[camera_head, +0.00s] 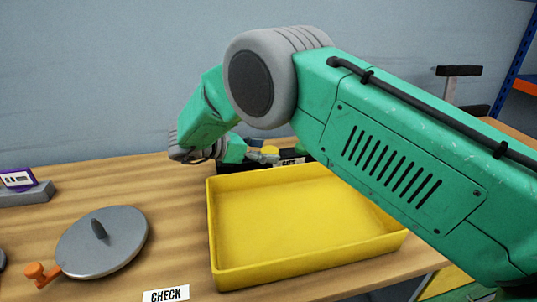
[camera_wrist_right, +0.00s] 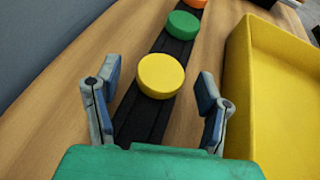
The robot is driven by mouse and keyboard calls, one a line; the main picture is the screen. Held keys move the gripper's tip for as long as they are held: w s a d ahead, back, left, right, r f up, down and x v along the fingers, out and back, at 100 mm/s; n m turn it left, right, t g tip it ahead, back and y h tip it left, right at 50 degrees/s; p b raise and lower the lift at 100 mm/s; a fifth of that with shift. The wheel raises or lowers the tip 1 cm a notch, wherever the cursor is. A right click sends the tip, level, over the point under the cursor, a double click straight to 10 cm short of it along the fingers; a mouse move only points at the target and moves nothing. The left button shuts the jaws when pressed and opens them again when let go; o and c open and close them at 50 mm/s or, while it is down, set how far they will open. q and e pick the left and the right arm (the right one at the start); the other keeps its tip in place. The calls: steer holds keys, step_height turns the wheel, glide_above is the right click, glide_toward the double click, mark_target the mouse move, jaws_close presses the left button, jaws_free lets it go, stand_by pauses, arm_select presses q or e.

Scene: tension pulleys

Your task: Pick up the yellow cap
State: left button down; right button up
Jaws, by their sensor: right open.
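The yellow cap (camera_wrist_right: 161,75) is a round disc on a black strip (camera_wrist_right: 137,122) in the right wrist view. In the head view a small part of the yellow cap (camera_head: 269,150) shows behind the tray, near my right gripper (camera_head: 262,157). In the right wrist view my right gripper (camera_wrist_right: 156,100) is open, its two fingers apart. The cap lies ahead of the gap between them, and nothing is held. My left gripper is in neither view.
A green cap (camera_wrist_right: 183,25) and an orange cap (camera_wrist_right: 195,3) sit farther along the strip. A yellow tray (camera_head: 222,272) stands right of the strip in the wrist view. A grey disc (camera_head: 120,250) and a CHECK label (camera_head: 166,294) are on the wooden table (camera_head: 170,200).

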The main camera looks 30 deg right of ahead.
mark_target(264, 151)
steer(key=c, duration=1)
steer(key=shift+o, duration=0.2)
step_height(264, 151, up, 10)
steer(key=p, duration=0.1)
